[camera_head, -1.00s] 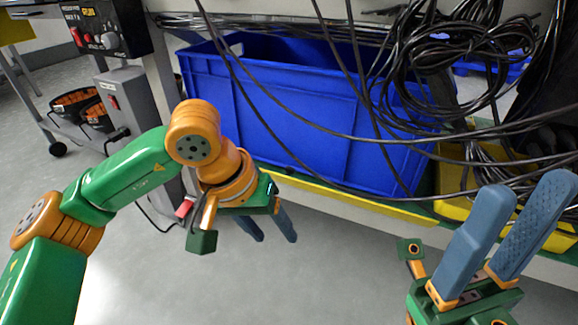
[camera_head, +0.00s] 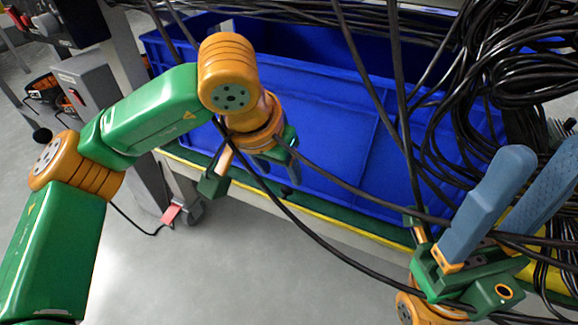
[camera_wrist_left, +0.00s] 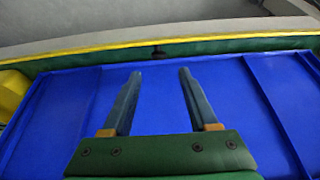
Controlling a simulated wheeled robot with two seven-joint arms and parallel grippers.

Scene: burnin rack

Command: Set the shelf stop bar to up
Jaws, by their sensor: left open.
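My right gripper (camera_head: 545,160) is open and empty at the lower right, fingers upward.
The blue bin (camera_head: 340,140) fills the shelf behind the bar. Black cables (camera_head: 480,90) hang in coils at the right, and loose strands cross before the bin, the left wrist and the right gripper. A grey box (camera_head: 95,85) stands at the left. The floor in front is clear.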

